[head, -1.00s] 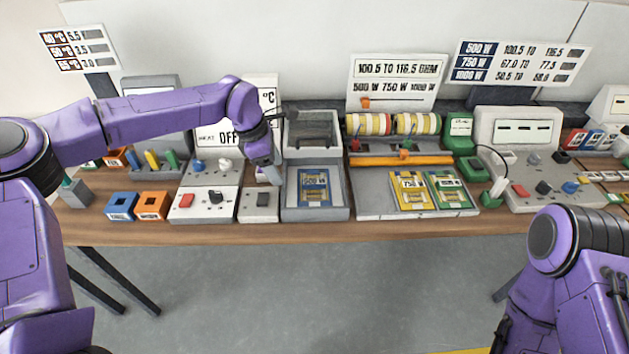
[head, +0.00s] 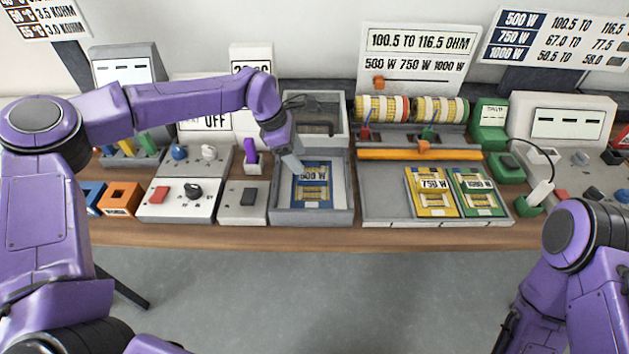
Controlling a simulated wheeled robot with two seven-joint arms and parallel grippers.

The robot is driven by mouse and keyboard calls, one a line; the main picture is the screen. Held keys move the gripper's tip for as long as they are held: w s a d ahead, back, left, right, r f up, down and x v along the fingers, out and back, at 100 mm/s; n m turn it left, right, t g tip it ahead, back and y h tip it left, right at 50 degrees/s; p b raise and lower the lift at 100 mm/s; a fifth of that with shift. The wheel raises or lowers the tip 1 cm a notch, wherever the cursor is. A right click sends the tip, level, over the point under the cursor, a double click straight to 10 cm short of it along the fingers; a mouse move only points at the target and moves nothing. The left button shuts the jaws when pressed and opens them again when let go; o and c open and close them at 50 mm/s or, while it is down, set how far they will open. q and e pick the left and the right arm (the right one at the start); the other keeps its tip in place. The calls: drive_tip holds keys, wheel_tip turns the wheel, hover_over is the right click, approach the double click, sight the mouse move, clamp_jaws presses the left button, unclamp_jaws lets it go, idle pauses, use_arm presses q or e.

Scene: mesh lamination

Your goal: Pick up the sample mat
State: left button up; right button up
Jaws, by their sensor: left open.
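A blue mat (head: 312,188) labelled 500 W lies flat in a grey open tray (head: 312,217). A yellow mat (head: 432,200) labelled 750 W and a green mat (head: 477,202) lie side by side on a grey board (head: 388,200). I cannot tell from the labels which one is called the sample mat. My left gripper (head: 293,162) is open and points down over the back left part of the tray, close to the blue mat. It seems empty, and its fingertips are small and partly hidden. My right arm is at the lower right, with its gripper out of view.
Behind the tray is a grey box (head: 315,103). Wire rolls (head: 412,108) and an orange bar (head: 418,154) stand behind the board. Switch boxes (head: 180,200) and a purple lever (head: 250,155) are left of the tray. The wooden front edge (head: 330,235) is clear.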

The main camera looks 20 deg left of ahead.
sight(312, 176)
use_arm(q)
drive_tip(key=shift+d+f, duration=0.25)
drive_tip(key=shift+f, duration=0.25)
drive_tip(key=shift+d+f+p, duration=0.2)
drive_tip(key=shift+f+p, duration=0.05)
drive_tip(key=shift+p, duration=0.05)
drive_tip(key=shift+w+d+f+p, duration=0.1)
drive_tip(key=shift+d+f+p, duration=0.75)
drive_tip(key=shift+f+p, duration=0.25)
drive_tip(key=x, duration=0.2)
drive_tip(key=shift+w+f, duration=0.2)
drive_tip(key=shift+f, duration=0.1)
drive_tip(key=shift+r, duration=0.1)
clamp_jaws()
